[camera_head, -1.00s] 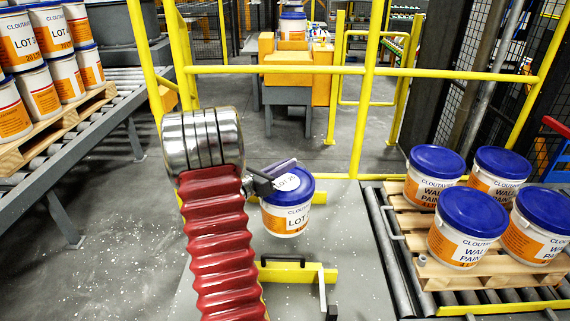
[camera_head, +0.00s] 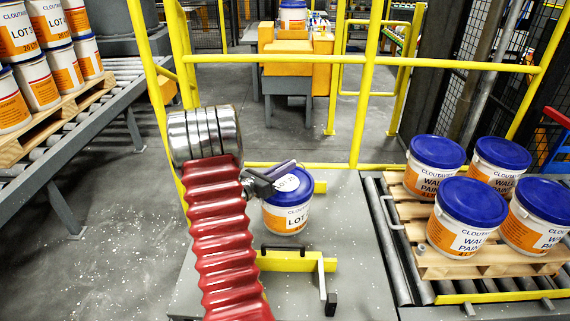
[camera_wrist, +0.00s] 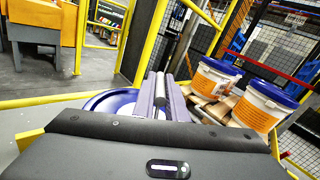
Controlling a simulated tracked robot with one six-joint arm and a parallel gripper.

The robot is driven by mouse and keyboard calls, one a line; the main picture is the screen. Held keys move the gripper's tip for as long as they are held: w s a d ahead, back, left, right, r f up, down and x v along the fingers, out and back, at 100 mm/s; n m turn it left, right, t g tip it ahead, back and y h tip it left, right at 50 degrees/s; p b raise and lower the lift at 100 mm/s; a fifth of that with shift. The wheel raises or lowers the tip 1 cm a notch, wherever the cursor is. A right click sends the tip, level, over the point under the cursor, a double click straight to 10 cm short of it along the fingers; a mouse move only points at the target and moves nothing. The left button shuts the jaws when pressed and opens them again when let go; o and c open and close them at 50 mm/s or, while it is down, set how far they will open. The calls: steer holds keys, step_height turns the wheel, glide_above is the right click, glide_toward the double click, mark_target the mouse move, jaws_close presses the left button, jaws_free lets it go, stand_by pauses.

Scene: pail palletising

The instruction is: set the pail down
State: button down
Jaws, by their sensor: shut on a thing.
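The pail (camera_head: 287,207) is white and orange with a blue lid and a "LOT" label. In the head view it is upright near the middle, over the grey platform, close to the yellow bracket (camera_head: 300,264). My gripper (camera_head: 276,178) is at the top of the pail, shut on it. In the wrist view the jaws (camera_wrist: 160,95) reach over the blue lid (camera_wrist: 112,101), and most of the pail is hidden below the gripper body. I cannot tell whether the pail's base touches the platform.
Several blue-lidded pails stand on a wooden pallet (camera_head: 440,262) on rollers at right. More pails are stacked on a pallet (camera_head: 45,123) on the left conveyor (camera_head: 103,131). Yellow rails (camera_head: 340,58) cross behind. Bare platform (camera_head: 355,235) lies between my pail and the right rollers.

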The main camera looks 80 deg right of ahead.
steer(key=shift+r, duration=0.1)
steer(key=c, duration=2.2)
jaws_free()
steer(key=shift+f, duration=0.2)
steer(key=o, duration=0.4)
steer(key=shift+a+r, duration=0.1)
steer(key=v, duration=1.2)
